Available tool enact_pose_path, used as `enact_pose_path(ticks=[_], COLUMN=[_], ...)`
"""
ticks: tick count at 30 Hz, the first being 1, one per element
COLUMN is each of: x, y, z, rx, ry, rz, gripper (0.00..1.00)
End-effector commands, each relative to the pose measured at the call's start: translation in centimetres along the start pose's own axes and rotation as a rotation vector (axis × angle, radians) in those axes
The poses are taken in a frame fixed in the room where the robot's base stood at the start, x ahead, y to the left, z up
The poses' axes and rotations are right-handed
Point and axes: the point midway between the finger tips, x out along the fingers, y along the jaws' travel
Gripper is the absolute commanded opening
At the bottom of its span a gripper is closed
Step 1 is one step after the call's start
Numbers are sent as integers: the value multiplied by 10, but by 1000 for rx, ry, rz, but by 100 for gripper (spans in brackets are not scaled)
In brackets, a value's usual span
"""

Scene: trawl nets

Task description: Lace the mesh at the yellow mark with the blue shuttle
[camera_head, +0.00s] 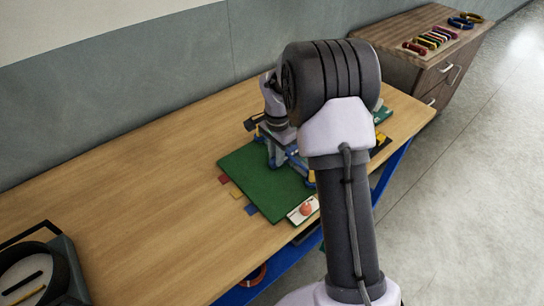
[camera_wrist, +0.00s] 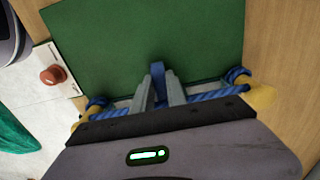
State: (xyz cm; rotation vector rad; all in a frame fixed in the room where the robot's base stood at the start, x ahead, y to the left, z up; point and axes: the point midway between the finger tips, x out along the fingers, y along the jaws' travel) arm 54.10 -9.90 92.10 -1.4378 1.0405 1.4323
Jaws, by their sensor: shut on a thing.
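My gripper (camera_wrist: 159,92) is shut on a narrow blue piece, which looks like the blue shuttle (camera_wrist: 158,72), upright between its two grey fingers. It also shows low over the workbench in the head view (camera_head: 284,160), partly behind my arm. A blue rope (camera_wrist: 208,97) runs behind the fingers between two yellow posts (camera_wrist: 260,97), with a knot at each end. One post (camera_head: 312,178) shows beside my arm. The green mat (camera_wrist: 100,42) lies below. I cannot make out the mesh or tell which yellow part is the mark.
Red, yellow (camera_head: 237,194) and blue tabs line the left edge of the mat. A red button (camera_wrist: 52,76) sits on a white plate at the mat's corner. A dark tray (camera_head: 62,262) stands front left; the bench between is clear. A drawer cabinet (camera_head: 425,75) carries coloured coils.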

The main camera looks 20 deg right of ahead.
Motion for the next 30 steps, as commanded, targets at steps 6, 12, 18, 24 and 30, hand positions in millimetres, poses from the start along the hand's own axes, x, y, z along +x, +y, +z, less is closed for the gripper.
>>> enact_pose_path(ticks=[6, 12, 18, 24, 30], x=[0, 0, 0, -29, -100], y=[0, 0, 0, -1, -1], z=[0, 0, 0, 0, 0], rx=[0, 0, 0, -2, -1], ry=[0, 0, 0, 2, 1], rz=[0, 0, 0, -2, -3], gripper=[0, 43, 43, 43, 43])
